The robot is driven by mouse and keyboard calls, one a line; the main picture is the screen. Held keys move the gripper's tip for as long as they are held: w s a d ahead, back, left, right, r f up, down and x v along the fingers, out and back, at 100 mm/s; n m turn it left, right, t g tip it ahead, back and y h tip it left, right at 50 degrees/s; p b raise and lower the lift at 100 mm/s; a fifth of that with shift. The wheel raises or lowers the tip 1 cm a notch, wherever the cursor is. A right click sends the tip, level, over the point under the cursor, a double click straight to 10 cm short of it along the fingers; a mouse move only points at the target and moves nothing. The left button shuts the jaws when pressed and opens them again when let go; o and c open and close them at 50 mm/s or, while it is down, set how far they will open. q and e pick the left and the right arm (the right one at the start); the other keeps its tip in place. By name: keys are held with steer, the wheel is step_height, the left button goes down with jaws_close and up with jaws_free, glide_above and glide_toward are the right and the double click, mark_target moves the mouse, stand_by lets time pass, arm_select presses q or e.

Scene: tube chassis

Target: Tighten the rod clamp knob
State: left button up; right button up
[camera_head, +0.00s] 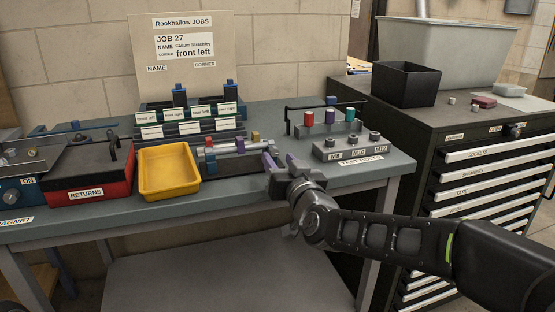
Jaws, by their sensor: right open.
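A pale rod (226,149) lies roughly level on a dark stand in the middle of the bench. It carries a red part (209,141) near its left end, a purple collar (240,146) and an upright yellow knob (255,135) near its right end. I cannot tell which small part is the rod clamp knob, nor how tight any is. My right gripper (280,161) is open, its purple-tipped fingers at the right end of the rod, with no object seen between them. Contact with the rod cannot be told. My left gripper is out of view.
A yellow tray (168,194) and a red RETURNS box (112,179) stand left of the rod. Behind are labelled racks (187,127) and a job board (184,70). A torque-socket block (349,152) and a rack of coloured tools (331,119) stand right.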

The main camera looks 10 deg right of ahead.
steer(key=shift+w, duration=1)
steer(key=shift+c, duration=0.3)
jaws_close()
